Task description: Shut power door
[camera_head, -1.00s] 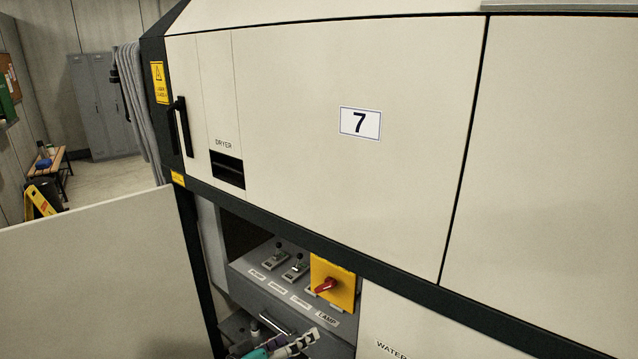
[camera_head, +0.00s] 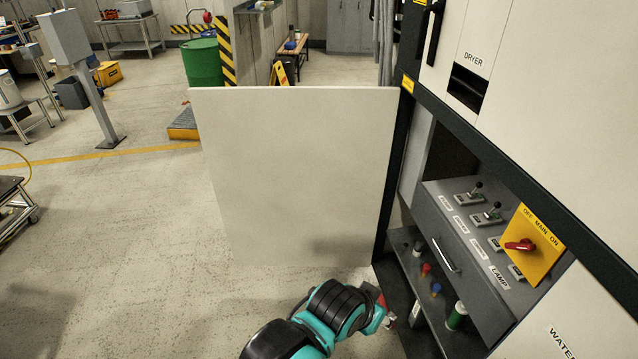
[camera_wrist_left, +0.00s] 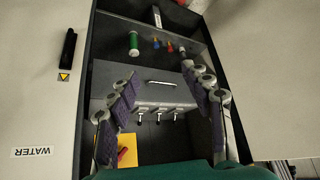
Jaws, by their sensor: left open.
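The power door (camera_head: 295,170) is a large plain cream panel. It stands swung open at the left of the cabinet's compartment, and it fills the right side of the left wrist view (camera_wrist_left: 265,75). The compartment behind it is exposed, with a grey control panel (camera_head: 470,260) and a red rotary switch (camera_head: 520,245) on a yellow plate. My left gripper (camera_head: 386,314) is low in front of the compartment, near the door's hinge side. Its open, empty fingers (camera_wrist_left: 160,105) show in the left wrist view against the compartment. My right gripper is not in view.
A shelf (camera_head: 425,295) under the control panel holds a green cylinder (camera_head: 457,316) and small coloured items. A closed cream panel marked WATER (camera_head: 575,325) is at the right. The floor (camera_head: 130,250) left of the door is clear nearby; a green drum (camera_head: 202,62) stands far behind.

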